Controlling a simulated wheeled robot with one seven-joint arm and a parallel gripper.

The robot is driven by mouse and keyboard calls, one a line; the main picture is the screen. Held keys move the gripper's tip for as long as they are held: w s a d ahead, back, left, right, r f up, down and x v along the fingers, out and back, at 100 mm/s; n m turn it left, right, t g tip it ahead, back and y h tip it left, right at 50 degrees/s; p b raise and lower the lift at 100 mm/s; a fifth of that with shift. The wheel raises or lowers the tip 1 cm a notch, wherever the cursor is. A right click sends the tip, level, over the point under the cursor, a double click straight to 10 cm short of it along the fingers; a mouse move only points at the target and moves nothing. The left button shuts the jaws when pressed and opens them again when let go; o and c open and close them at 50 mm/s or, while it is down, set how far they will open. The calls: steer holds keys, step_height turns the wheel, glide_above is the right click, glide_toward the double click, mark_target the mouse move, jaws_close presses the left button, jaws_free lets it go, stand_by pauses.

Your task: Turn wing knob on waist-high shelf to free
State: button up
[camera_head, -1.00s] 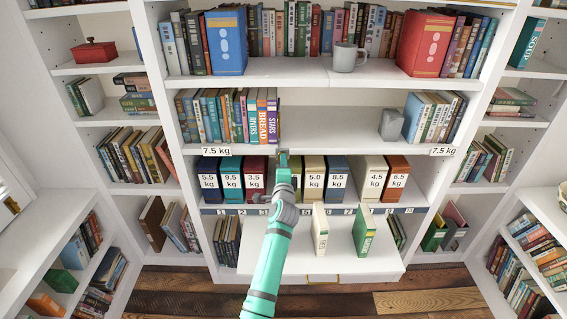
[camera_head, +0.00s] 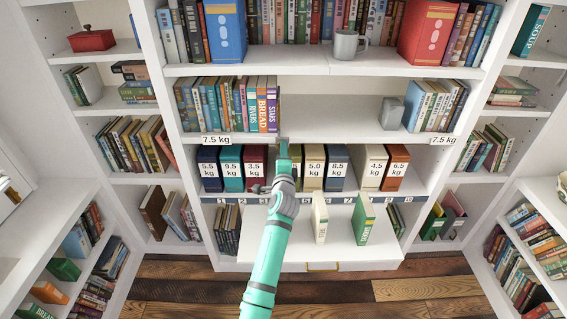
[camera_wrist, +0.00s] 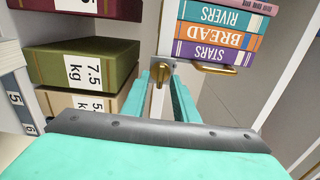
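A brass wing knob (camera_wrist: 160,74) shows in the wrist view, on a pale upright plate by the shelf. My gripper (camera_wrist: 160,84) has its two teal fingers apart, one on either side of the knob's line; I cannot tell whether they touch it. In the head view my gripper (camera_head: 283,152) reaches to the waist-high shelf, just under the upper board's edge, and hides the knob there. The knob's exact turn angle is hard to read.
Weight-labelled binders (camera_head: 231,168) stand left and right of my gripper. Books, including a purple STARS one (camera_head: 272,105), stand above. A brass handle (camera_wrist: 215,69) is close right of the knob. A flap below holds two upright books (camera_head: 363,220).

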steer(key=s, duration=0.9)
steer(key=shift+s, duration=0.35)
steer(key=s+d+f+n, duration=0.35)
steer(key=s+f, duration=0.25)
steer(key=s, duration=0.4)
steer(key=s+d+f+n+g, duration=0.1)
steer(key=s+d+f+n, duration=0.1)
steer(key=s+f+n, duration=0.6)
steer(key=s+d+f+n, duration=0.1)
steer(key=s+d+f, duration=0.15)
steer(key=s, duration=1.05)
steer(key=s+a+r+n, duration=0.1)
steer(key=s+a, duration=0.3)
steer(key=s, duration=1)
steer(key=s+a+r+n+g, duration=0.1)
steer(key=s+a+n, duration=0.3)
steer(key=s, duration=1.1)
steer(key=shift+s+a+r+n+g, duration=0.15)
steer(key=shift+r+n+g, duration=0.2)
steer(key=shift+r, duration=0.15)
